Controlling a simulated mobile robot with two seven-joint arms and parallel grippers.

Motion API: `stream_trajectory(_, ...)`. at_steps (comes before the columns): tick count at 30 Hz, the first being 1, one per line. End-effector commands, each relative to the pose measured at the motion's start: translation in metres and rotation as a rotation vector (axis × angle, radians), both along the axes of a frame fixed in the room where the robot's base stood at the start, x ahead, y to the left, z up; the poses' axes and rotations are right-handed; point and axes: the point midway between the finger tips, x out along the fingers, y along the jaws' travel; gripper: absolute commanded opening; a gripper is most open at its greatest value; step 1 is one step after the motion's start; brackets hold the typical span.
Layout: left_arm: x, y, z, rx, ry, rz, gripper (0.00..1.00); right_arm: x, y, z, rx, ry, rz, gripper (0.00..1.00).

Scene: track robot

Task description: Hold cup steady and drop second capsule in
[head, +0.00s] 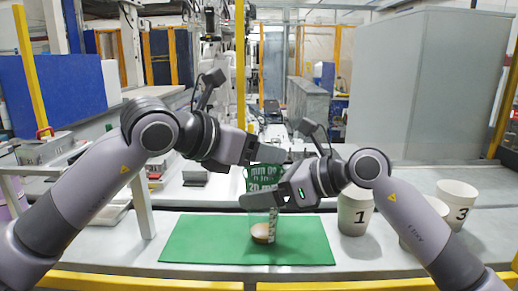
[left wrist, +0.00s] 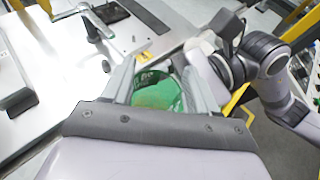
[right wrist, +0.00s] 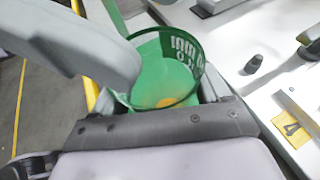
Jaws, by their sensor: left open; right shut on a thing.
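A clear cup with green print (head: 264,178) stands upright over the green mat (head: 200,240) in the head view. An orange-brown thing, likely a capsule (head: 262,232), shows low in the cup; it also shows in the right wrist view (right wrist: 166,102). I cannot tell how many capsules are inside. My right gripper (head: 262,200) is shut on the cup's side. My left gripper (head: 272,154) is open above the cup's rim, with no capsule visible in it. In the left wrist view, the cup (left wrist: 155,92) lies below and between the open fingers.
White numbered cups stand on the table at the right, among them cup 1 (head: 355,212) and cup 3 (head: 456,203). My right arm partly hides another cup between them. The green mat is otherwise clear. A yellow rail (head: 190,285) runs along the table's front edge.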

Motion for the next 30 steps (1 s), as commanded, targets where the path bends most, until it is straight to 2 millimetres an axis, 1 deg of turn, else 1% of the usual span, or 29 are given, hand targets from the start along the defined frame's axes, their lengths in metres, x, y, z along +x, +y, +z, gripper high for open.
stream_trajectory(11,0.000,0.000,0.000,0.000,0.000,0.000,0.59,0.000,0.000,0.000,0.001,0.000,0.000,0.39)
stream_trajectory(14,0.000,0.000,0.003,0.000,-0.001,0.000,0.59,0.000,0.000,0.000,0.001,0.000,0.000,0.39)
stream_trajectory(30,0.000,0.000,0.046,-0.001,-0.002,0.000,0.59,0.000,0.000,0.000,0.001,0.000,0.000,0.39)
